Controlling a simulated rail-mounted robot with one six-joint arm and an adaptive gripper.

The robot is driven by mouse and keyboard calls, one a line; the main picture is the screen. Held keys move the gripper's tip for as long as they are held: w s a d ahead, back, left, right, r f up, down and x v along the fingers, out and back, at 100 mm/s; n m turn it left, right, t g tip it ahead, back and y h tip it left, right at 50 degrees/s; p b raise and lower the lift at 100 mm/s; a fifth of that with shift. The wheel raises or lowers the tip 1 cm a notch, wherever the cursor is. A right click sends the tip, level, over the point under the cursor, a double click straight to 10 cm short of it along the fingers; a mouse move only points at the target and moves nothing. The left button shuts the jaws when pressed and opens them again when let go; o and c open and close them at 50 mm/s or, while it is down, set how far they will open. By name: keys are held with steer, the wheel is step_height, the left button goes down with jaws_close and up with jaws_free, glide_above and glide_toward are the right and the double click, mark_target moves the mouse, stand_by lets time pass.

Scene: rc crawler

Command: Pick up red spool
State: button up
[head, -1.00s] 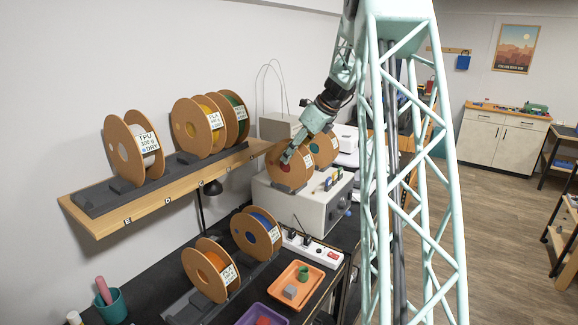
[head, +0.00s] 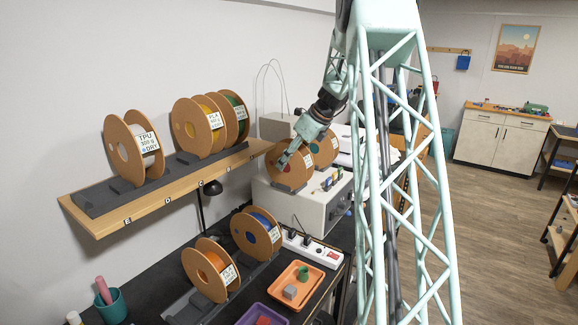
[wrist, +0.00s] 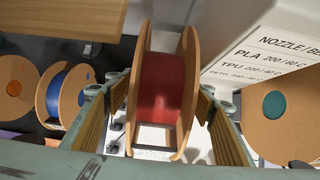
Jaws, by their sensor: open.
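The red spool (wrist: 160,90) has two tan flanges with red filament between them. In the wrist view it is seen edge-on, between the fingers. In the head view its tan flange (head: 287,176) shows on top of the light grey box, partly hidden by my gripper (head: 284,160). My gripper (wrist: 163,88) is open, with one wood-coloured finger outside each flange.
A teal-centred spool (wrist: 275,105) stands right of the red one. The light grey box (head: 300,208) is underneath. A wall shelf (head: 90,222) with several spools is at the left. Blue (head: 258,233) and orange (head: 208,272) spools stand below, near an orange tray (head: 310,285).

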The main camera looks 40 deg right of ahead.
steer(key=shift+c, duration=0.9)
steer(key=c, duration=1)
steer(key=shift+r, duration=0.15)
step_height(320, 180, up, 18)
steer(key=shift+f+p, duration=0.1)
steer(key=shift+p, duration=0.5)
